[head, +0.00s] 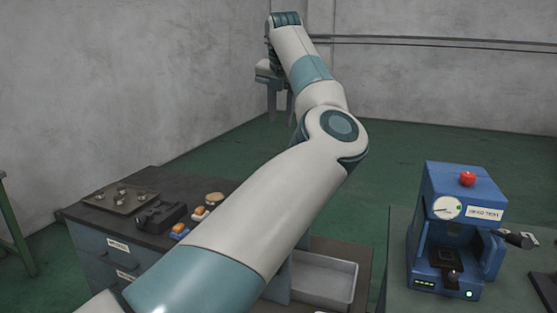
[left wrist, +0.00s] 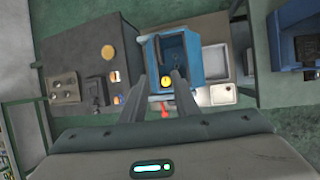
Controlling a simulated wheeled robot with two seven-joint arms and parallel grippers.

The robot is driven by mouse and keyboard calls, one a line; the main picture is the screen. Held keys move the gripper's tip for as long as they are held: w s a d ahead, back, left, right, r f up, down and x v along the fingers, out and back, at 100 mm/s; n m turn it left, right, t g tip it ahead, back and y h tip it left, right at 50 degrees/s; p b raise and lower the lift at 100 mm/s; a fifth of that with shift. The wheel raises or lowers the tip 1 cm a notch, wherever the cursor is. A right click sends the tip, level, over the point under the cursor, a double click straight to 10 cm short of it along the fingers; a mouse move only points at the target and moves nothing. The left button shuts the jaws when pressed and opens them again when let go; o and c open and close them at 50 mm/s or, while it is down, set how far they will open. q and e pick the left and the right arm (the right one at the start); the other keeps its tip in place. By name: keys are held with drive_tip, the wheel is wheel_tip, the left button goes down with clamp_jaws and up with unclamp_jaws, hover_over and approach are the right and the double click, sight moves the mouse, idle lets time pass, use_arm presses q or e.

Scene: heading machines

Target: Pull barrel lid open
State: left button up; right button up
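My left gripper (head: 281,107) hangs high at the far end of my raised arm, fingers pointing down, apart and empty. In the left wrist view its two fingers (left wrist: 163,90) are spread, with a blue machine (left wrist: 212,55) below and beyond them. This machine has a dark recess, a yellow round part (left wrist: 139,77) and a red part (left wrist: 165,110) at its near edge. I cannot tell which part is the barrel lid. In the head view my arm hides most of this machine. My right gripper is not in view.
A dark-topped cabinet (head: 87,215) at left carries a tray (head: 122,198), a black device (head: 160,216) and small parts. A grey bin (head: 323,280) lies beside the blue machine. Another blue machine (head: 427,240) with a gauge and red knob stands on the right table. Green floor beyond is clear.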

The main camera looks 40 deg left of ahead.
use_arm(q)
drive_tip(key=shift+f, duration=0.15)
